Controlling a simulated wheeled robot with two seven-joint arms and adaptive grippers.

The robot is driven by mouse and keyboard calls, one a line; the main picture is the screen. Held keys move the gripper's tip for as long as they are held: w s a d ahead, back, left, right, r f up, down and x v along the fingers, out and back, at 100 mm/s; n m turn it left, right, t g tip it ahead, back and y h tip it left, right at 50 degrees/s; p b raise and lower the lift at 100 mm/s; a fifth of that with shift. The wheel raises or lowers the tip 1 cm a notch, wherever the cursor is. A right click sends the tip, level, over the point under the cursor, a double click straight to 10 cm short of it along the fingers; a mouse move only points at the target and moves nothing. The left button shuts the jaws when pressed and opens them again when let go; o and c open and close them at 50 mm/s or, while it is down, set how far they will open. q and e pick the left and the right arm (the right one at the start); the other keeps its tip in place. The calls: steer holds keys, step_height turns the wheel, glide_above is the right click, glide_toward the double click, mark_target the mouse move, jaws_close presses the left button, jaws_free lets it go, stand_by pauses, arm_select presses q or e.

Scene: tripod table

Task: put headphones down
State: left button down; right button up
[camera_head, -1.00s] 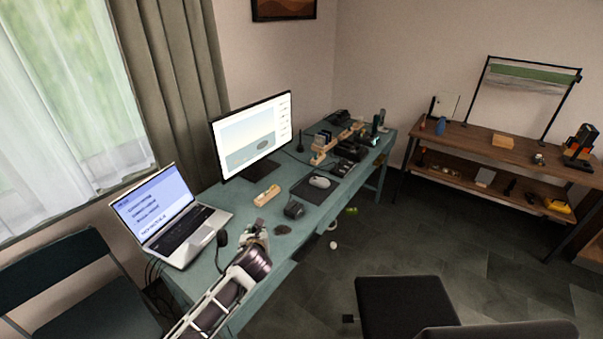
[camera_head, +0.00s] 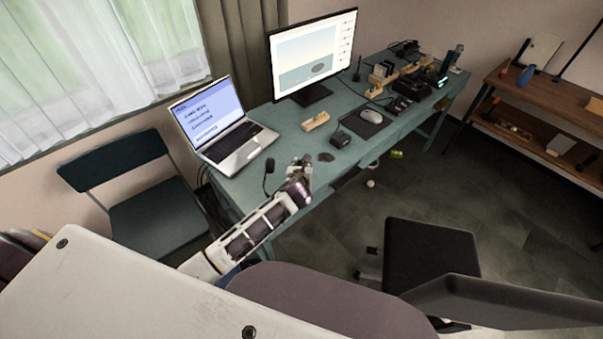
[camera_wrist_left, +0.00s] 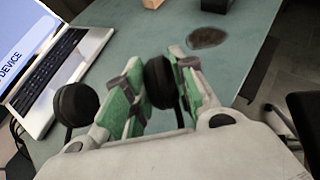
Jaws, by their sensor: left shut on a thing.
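The black headphones (camera_wrist_left: 75,103) are in my left gripper (camera_wrist_left: 158,88). In the left wrist view one round ear cup (camera_wrist_left: 160,82) sits between the green-padded fingers, and the other cup shows to the left of them. The headband is mostly hidden by the gripper. In the head view my left gripper (camera_head: 302,167) is over the front edge of the teal desk (camera_head: 290,143), with one dark ear cup (camera_head: 269,166) showing at its left. I cannot tell whether the headphones touch the desk. My right gripper is not in view.
An open laptop (camera_head: 239,145) stands left of the headphones. A dark oval patch (camera_head: 326,157), a small black box (camera_head: 340,138), a wooden block (camera_head: 316,121) and a mouse (camera_head: 371,116) are beyond. Bare desk lies between laptop and patch. A dark chair (camera_head: 430,255) stands in front.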

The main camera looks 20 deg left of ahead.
arm_select(q)
steer(key=shift+f, duration=1.9)
steer(key=c, duration=1.2)
jaws_free()
steer(key=shift+o, duration=0.2)
steer(key=shift+v, duration=6.05)
steer(key=shift+a, duration=0.1)
